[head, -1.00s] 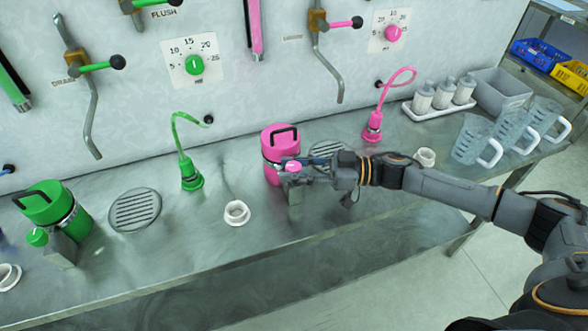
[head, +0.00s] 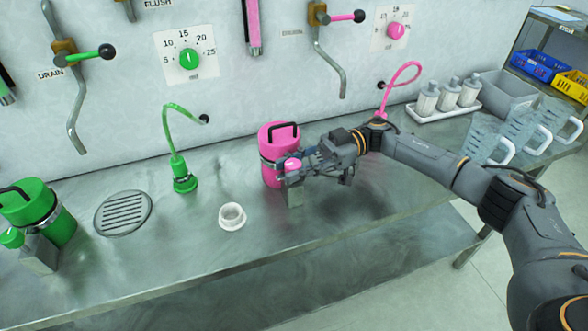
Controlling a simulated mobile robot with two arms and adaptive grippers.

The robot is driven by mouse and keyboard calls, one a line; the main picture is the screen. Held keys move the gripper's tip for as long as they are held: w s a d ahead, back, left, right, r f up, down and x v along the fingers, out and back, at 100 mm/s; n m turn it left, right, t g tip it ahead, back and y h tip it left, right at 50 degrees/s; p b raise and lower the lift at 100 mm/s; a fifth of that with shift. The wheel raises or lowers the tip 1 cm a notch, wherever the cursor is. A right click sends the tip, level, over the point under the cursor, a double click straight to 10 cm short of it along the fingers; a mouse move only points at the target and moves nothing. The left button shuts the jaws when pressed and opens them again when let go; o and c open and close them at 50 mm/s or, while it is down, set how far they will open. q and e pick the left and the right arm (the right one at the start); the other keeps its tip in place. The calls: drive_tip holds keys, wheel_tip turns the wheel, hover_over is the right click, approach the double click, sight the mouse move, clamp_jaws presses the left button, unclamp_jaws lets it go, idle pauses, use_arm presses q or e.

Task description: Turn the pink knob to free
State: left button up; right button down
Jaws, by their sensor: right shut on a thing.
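The pink drum (head: 277,138) with a black handle stands upright on the steel bench. A small grey block (head: 292,193) stands at its front, with a round pink knob (head: 292,165) on top. My right gripper (head: 294,163) reaches in from the right and is shut on this pink knob; its fingers partly cover it. Any marking on the knob or block is too small to read. A second pink knob (head: 397,30) sits on a numbered wall dial, apart from my gripper. My left gripper is not in view.
A green drum (head: 38,212) with a green knob stands at the left, near a round drain (head: 123,213). Clear jugs (head: 490,140) and white bottles (head: 448,97) stand at the right. The front bench is clear.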

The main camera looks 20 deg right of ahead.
idle(0.3)
drive_tip(key=c, duration=1)
unclamp_jaws()
drive_tip(key=v, duration=0.8)
drive_tip(key=shift+r, duration=0.1)
